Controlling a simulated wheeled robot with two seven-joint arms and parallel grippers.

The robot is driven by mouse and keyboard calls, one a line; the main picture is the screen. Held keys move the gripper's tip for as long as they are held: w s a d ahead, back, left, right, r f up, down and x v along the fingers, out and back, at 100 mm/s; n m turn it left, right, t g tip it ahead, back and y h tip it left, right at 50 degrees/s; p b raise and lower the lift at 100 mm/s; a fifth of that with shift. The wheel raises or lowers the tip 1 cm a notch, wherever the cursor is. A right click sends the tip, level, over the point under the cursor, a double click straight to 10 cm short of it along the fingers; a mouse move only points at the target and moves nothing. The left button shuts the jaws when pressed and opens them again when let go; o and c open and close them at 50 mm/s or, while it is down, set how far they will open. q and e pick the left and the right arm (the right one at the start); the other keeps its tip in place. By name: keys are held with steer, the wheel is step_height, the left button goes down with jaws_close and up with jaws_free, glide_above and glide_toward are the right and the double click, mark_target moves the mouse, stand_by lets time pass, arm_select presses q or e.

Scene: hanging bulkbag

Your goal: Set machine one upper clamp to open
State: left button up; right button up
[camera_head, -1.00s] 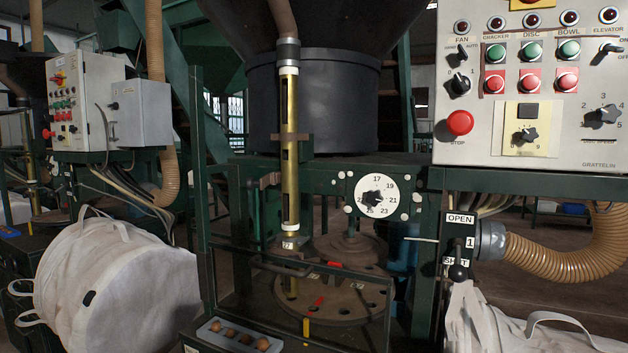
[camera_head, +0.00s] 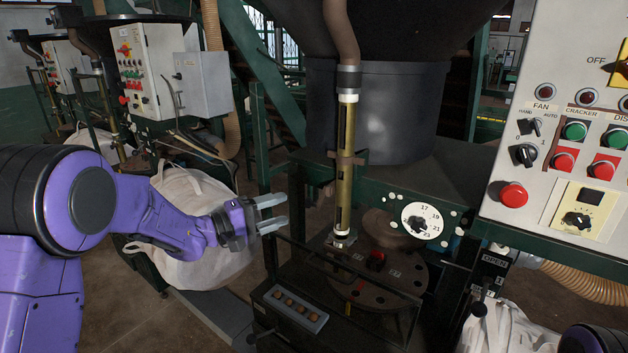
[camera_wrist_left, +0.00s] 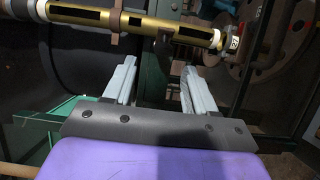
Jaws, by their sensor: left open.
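A small lever (camera_head: 479,309) with a black knob hangs below an OPEN sign (camera_head: 495,262) at the lower right of the head view, under the control panel. The knob is at the lower end of the lever. My left gripper (camera_head: 284,210) is open and empty, pointing right, well to the left of that lever. In the left wrist view its two fingers (camera_wrist_left: 158,66) are spread with nothing between them, before a brass tube (camera_wrist_left: 150,28). Only a purple and black part of my right arm shows at the bottom right corner; its gripper is out of view.
The brass tube (camera_head: 347,150) stands upright between my left gripper and the lever, above a round holed plate (camera_head: 400,275). A green frame and a dial (camera_head: 422,222) are beside it. A white bag (camera_head: 195,260) is behind my left arm; another (camera_head: 510,330) is below the lever.

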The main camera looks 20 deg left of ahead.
arm_select(q)
steer(key=p+x, duration=0.3)
steer(key=x, duration=0.7)
steer(key=shift+w+d+f, duration=0.2)
steer(key=shift+f, duration=0.05)
jaws_close()
